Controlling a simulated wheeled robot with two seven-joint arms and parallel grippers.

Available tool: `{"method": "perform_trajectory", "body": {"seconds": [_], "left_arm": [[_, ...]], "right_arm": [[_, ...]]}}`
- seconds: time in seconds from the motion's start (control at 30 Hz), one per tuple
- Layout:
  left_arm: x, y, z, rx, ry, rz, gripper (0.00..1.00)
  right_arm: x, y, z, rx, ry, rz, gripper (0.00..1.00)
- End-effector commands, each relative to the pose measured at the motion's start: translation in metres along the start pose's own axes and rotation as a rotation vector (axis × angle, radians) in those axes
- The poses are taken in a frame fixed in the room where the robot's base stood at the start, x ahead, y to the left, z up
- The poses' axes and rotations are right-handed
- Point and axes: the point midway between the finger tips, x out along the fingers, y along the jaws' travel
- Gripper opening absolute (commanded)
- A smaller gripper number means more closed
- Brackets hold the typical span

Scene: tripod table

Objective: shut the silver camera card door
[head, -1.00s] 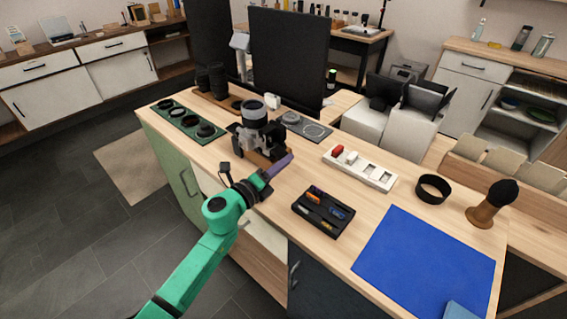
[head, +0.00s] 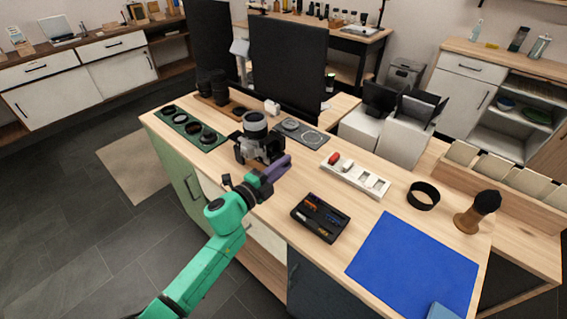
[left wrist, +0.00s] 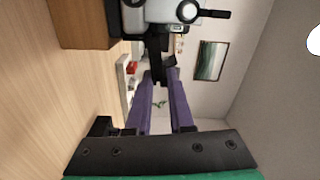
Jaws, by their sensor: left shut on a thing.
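In the left wrist view the fingertips (left wrist: 160,78) close together on a small black part (left wrist: 158,62) at the camera's edge. That part appears to be the card door, but its hinge and how far it stands open cannot be made out. My right gripper is not in view.
A black tool tray (head: 320,218), a white tray (head: 356,176), a black ring (head: 423,196) and a blue mat (head: 412,270) lie to the right.

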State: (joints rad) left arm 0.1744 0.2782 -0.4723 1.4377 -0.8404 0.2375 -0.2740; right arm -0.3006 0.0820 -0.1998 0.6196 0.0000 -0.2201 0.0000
Motion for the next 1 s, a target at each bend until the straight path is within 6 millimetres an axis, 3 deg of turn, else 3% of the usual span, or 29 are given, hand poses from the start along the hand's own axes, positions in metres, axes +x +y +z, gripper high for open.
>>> {"method": "perform_trajectory", "body": {"seconds": [0.57,0.6,0.67,1.0], "left_arm": [[-0.0001,-0.0011,0.0005,-0.045,0.000,0.002,0.00],[-0.0001,-0.0011,0.0005,-0.045,0.000,0.002,0.32],[-0.0001,-0.0012,0.0005,-0.045,0.000,0.001,0.51],[-0.0018,-0.0016,0.0008,-0.044,-0.001,0.001,0.51]], "right_arm": [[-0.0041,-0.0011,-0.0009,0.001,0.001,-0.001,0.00],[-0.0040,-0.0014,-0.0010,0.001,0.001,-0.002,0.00],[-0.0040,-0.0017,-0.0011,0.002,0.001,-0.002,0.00],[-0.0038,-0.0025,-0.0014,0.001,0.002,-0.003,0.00]]}}
